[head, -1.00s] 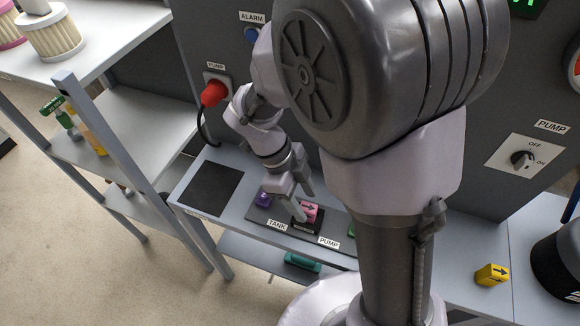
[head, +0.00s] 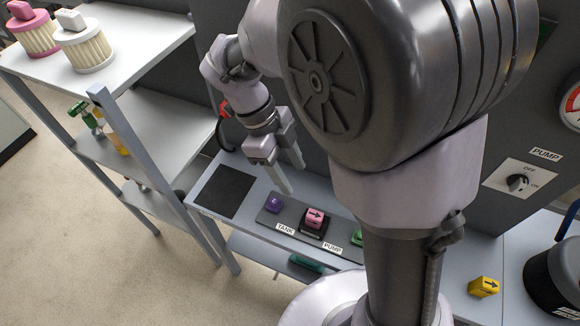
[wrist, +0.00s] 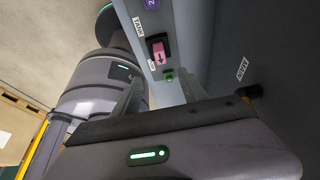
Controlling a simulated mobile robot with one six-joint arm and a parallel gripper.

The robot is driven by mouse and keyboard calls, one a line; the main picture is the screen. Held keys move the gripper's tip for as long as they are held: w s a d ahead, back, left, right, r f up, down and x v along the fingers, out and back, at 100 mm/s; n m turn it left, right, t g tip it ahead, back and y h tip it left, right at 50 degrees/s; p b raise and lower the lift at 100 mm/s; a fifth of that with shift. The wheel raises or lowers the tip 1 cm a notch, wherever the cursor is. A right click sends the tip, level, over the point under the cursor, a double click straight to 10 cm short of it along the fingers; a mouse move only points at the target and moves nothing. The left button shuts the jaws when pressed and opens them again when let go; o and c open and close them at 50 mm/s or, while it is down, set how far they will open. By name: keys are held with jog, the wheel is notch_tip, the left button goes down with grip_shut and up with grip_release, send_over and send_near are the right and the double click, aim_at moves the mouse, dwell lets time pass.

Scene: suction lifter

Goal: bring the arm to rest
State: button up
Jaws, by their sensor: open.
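My gripper (head: 283,176) is in the head view, left of my large arm joint, pointing down above the bench. Its two fingers are apart with nothing between them. Below it, clear of the fingertips, a pink block with an arrow (head: 314,217) sits on a dark seat in the grey strip between the TANK and PUMP labels. The pink block also shows in the wrist view (wrist: 159,53). Part of the bench is hidden behind my arm.
A purple block (head: 273,203) and a partly hidden green block (head: 357,238) flank the pink one. A yellow block (head: 484,287) lies at right near a dark round container (head: 556,280). A shelf (head: 150,40) with filter cartridges stands at left. A dark panel with a PUMP switch (head: 517,183) rises behind.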

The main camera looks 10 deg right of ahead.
jog(key=s+d+r+n+t+y, duration=0.1)
jog(key=s+r+n+t+y, duration=0.4)
jog(key=n, duration=1.5)
jog(key=s+r+t, duration=0.3)
jog(key=s+r, duration=0.2)
jog(key=shift+s+d+r+n+t+y, duration=0.2)
jog(key=shift+s+d+n+t+y, duration=0.1)
jog(key=shift+s+d+n+y, duration=0.1)
